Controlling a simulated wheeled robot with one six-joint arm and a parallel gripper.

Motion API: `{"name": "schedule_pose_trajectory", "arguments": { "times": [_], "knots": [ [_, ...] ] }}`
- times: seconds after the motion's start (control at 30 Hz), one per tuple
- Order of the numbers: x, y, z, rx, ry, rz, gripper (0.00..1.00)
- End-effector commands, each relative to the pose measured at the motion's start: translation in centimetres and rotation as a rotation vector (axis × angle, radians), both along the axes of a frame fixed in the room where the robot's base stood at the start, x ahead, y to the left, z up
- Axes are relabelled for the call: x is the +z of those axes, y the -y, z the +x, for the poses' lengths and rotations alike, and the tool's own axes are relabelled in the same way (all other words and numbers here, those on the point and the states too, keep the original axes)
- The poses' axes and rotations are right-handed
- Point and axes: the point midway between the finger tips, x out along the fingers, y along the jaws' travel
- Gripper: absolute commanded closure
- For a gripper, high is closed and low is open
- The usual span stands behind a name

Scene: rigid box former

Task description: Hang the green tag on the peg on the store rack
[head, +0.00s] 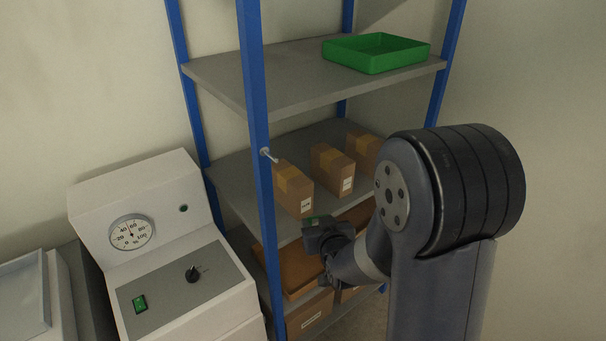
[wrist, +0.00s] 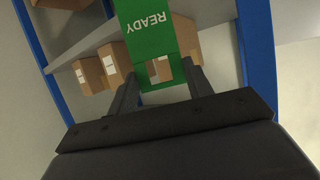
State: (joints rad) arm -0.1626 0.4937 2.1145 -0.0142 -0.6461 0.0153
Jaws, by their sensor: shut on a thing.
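The green tag (wrist: 146,32) reads READY and has a rectangular opening near my fingers. My gripper (wrist: 162,84) is shut on the tag's end, and the tag extends beyond the fingertips. In the head view my gripper (head: 326,236) is in front of the store rack, with only a sliver of the tag (head: 315,219) showing. The peg (head: 269,155) is a short pale pin on the blue front post (head: 256,110) of the store rack. It is up and left of my gripper, apart from the tag. I cannot make out the peg in the wrist view.
Cardboard boxes (head: 294,189) stand on the middle shelf (head: 237,184), behind my gripper. A green tray (head: 376,54) is on the top shelf (head: 225,80). A brown bin (head: 298,270) sits lower down. A white machine with a dial (head: 150,210) stands left of the rack.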

Motion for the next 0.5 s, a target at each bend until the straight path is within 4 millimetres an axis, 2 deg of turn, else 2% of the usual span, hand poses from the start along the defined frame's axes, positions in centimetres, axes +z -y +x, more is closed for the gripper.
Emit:
{"name": "schedule_pose_trajectory", "arguments": {
  "times": [0.03, 0.1, 0.27, 0.5],
  "knots": [
    [2.2, -0.7, -0.1, 0.014, 0.012, 0.001, 0.84],
    [4.4, -1.3, -0.4, 0.029, 0.013, 0.001, 0.84],
    [9.5, -2.7, -1.8, 0.063, 0.013, 0.000, 0.84],
    [16.6, -4.1, -5.4, 0.111, 0.012, -0.003, 0.84]
  ]
}}
